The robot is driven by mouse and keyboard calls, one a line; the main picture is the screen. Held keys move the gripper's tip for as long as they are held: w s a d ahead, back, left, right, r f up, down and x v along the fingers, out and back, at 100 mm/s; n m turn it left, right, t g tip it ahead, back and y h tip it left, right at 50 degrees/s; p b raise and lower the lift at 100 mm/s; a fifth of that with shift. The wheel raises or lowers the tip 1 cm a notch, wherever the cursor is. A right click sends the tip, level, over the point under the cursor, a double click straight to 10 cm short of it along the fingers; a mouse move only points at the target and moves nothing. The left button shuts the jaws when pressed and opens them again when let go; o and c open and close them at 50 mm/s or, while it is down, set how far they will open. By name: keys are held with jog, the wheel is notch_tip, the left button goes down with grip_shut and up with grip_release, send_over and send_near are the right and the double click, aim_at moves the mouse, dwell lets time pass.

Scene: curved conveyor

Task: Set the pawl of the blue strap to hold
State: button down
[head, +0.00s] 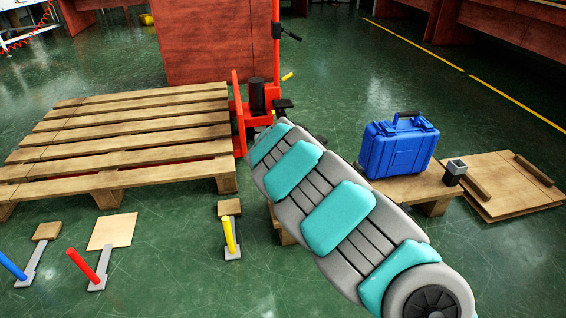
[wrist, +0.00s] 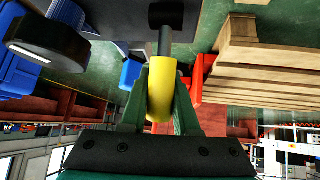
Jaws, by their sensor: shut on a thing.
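In the wrist view, which looks upside down, my gripper (wrist: 163,92) is shut on a yellow handle (wrist: 161,84). A grey rod joins the handle to a black piece on a dark surface. In the head view my arm hides my gripper and what it holds. A blue-handled lever (head: 12,266) stands tilted on the floor at the left edge, partly cut off. A red-handled lever (head: 84,265) and a yellow-handled lever (head: 229,236) stand to its right. I cannot make out a blue strap or which way its pawl is set.
A wooden pallet (head: 130,135) lies at the left, with a red pallet truck (head: 240,112) at its right end. A blue case (head: 400,148) stands on a low wooden support right of my arm, beside a small black block (head: 454,174).

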jog(key=shift+w+f+g, duration=0.1)
jog(key=shift+f+g, duration=0.1)
jog(key=shift+g, duration=0.2)
dwell(0.3)
jog(key=c, duration=0.7)
grip_release()
jog(key=shift+o, duration=0.2)
jog(key=v, duration=0.7)
jog(key=shift+s+r, duration=0.2)
jog(key=shift+r, duration=0.15)
